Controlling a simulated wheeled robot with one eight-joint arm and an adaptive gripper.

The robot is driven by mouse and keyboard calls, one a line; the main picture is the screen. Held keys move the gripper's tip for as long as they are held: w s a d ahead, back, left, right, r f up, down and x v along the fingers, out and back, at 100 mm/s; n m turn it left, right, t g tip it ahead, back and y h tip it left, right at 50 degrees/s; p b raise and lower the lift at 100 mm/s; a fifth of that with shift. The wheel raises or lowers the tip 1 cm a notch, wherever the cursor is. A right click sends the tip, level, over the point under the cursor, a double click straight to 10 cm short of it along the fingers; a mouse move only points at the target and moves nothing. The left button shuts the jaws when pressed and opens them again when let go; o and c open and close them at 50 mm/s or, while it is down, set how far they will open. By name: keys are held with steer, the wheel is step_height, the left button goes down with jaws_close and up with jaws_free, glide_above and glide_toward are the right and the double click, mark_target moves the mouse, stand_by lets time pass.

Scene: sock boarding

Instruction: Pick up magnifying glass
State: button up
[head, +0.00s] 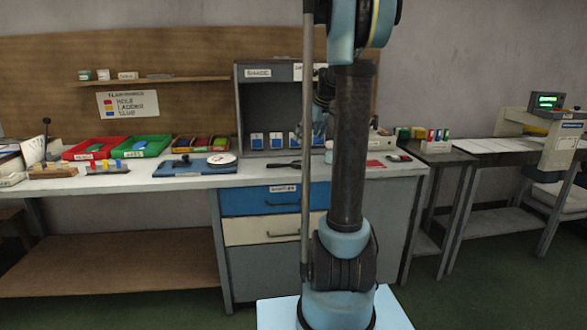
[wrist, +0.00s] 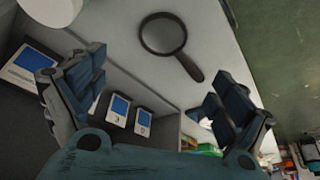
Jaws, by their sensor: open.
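The magnifying glass (wrist: 187,64) lies flat on the pale worktop in the wrist view, with a dark round rim and a dark handle angled down to the right. In the head view a dark, thin shape (head: 284,165) on the bench beside my arm looks like part of it; my arm may hide the rest. My gripper (wrist: 160,82) is open and empty, its two blue-black fingers spread left and right in the wrist view. The magnifying glass is beyond the fingers and apart from them. In the head view my arm mostly hides the gripper.
A grey open cabinet (head: 241,110) stands at the back of the bench, with several blue-and-white cards (wrist: 120,108) inside. A blue board (head: 180,168) with a white disc (head: 222,158) lies left of the magnifying glass. Red (head: 75,156) and green (head: 119,154) trays are further left.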

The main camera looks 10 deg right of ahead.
glide_above(299, 163)
steer(key=s+d, duration=0.2)
steer(key=f, duration=0.6)
steer(key=shift+w+a, duration=0.1)
steer(key=shift+w, duration=0.1)
steer(key=shift+s+x, duration=0.1)
steer(key=shift+x, duration=1.2)
steer(key=shift+s+x, duration=0.15)
steer(key=shift+x, duration=1.1)
steer(key=shift+f, duration=0.1)
steer(key=c, duration=1.2)
